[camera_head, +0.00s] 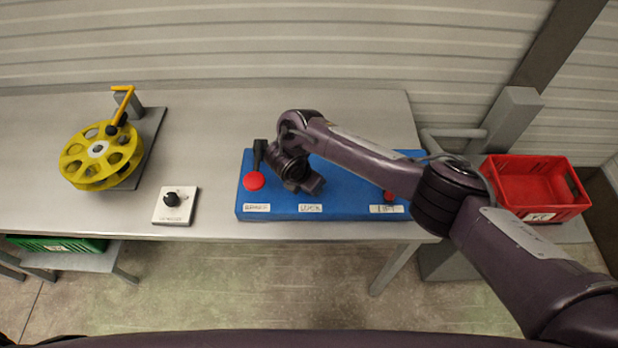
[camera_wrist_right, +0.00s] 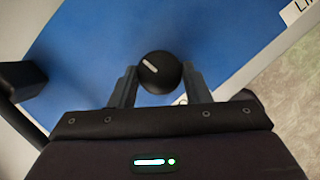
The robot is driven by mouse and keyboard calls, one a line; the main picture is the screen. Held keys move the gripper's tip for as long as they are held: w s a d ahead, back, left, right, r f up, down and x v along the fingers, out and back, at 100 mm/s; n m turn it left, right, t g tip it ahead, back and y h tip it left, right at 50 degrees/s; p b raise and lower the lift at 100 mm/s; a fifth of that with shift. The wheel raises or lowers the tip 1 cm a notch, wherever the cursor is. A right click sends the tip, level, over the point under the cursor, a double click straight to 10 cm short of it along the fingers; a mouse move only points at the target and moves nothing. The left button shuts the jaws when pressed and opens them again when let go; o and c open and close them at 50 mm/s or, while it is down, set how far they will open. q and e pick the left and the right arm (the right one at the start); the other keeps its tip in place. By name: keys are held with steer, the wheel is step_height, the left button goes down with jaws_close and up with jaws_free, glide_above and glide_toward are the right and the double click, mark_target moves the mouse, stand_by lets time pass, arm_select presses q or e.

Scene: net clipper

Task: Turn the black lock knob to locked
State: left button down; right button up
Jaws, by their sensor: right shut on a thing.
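The black lock knob (camera_wrist_right: 165,78) shows in the right wrist view, round with a short white mark slanting toward the upper left. It stands on the blue panel (camera_head: 350,185), above the middle label (camera_head: 311,208) in the head view, where my gripper hides it. My right gripper (camera_wrist_right: 158,84) is shut on the knob, with one finger on each side. In the head view the right gripper (camera_head: 308,186) points down at the panel. My left gripper is out of view.
On the panel, a red button (camera_head: 254,181) with a black lever (camera_head: 259,153) behind it is left of my gripper; a small red control (camera_head: 389,196) is right. A white plate with another black knob (camera_head: 172,199), a yellow reel (camera_head: 100,155) and a red crate (camera_head: 535,185) stand farther out.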

steer(key=shift+m, duration=0.6)
steer(key=shift+h+p, duration=0.3)
steer(key=o, duration=1)
steer(key=shift+g, duration=0.3)
steer(key=p+v, duration=0.3)
steer(key=v, duration=0.5)
steer(key=shift+p, duration=0.3)
steer(key=shift+f, duration=0.1)
